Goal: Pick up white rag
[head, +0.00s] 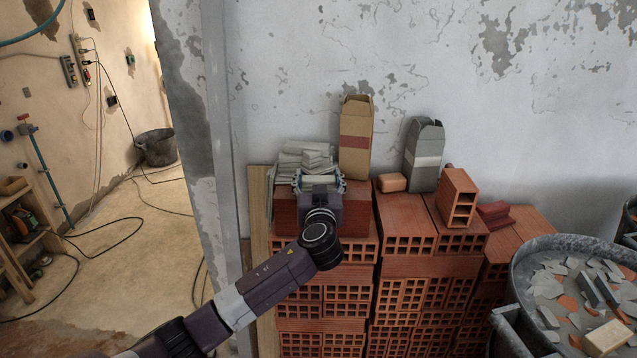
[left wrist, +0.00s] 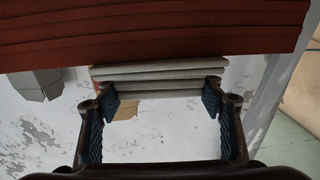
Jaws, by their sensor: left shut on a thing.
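A pile of folded white rags (head: 303,157) sits on top of the stacked red bricks against the wall. My left gripper (head: 319,181) reaches it from the front, low at the pile's front edge. In the left wrist view, which looks upside down, the fingers (left wrist: 161,98) stand at either side of the folded white rag (left wrist: 160,76) and are shut on it. The rag still lies close to the brick surface (left wrist: 150,30). The gripper hides part of the pile in the head view. My right gripper is not in view.
A tan paper bag (head: 355,140) stands just right of the rags, and a grey bag (head: 424,155) farther right. A small orange block (head: 392,182) and a hollow brick (head: 457,197) are on the bricks. A rubble tub (head: 528,252) is at the right. A wall edge rises left.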

